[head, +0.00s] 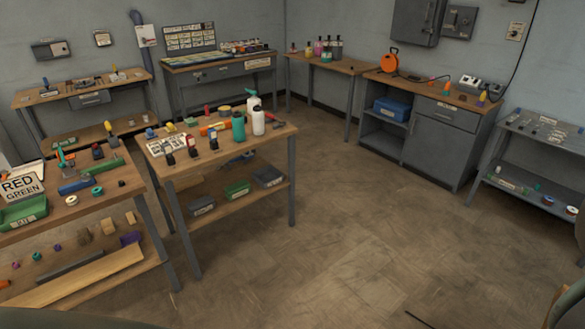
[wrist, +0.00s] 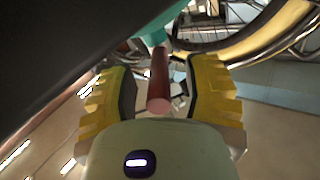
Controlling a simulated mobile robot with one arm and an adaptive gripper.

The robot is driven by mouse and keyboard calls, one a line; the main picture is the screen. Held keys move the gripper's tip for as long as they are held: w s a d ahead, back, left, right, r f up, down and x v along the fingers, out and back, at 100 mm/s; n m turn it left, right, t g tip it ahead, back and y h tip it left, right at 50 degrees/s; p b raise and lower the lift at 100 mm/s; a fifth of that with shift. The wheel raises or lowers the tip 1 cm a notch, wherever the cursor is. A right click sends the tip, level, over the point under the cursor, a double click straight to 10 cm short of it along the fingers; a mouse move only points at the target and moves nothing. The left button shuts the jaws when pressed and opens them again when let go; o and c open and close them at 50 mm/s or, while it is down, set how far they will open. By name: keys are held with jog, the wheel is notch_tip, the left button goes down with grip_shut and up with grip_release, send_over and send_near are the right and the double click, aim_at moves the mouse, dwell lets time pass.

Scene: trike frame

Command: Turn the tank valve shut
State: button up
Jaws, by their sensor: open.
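In the wrist view my gripper (wrist: 160,88) is open, with one yellow ribbed finger on each side. A dark red, rod-like piece (wrist: 159,82) with a round end lies between the fingers. Gaps show on both sides of it, but I cannot tell its depth between the pads. It runs up towards a teal part (wrist: 157,31) at the top. I cannot tell for sure whether the red piece is the tank valve's handle. No tank is clearly recognisable. My gripper does not show in the head view.
In the wrist view a large dark surface (wrist: 70,50) fills the upper left, close to the left finger. A spoked wheel (wrist: 228,25) is at the upper right. In the head view, a workbench (head: 282,133) with bottles stands left of open floor (head: 330,240).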

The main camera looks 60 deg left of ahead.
jog(key=v, duration=1.2)
jog(key=shift+o, duration=0.3)
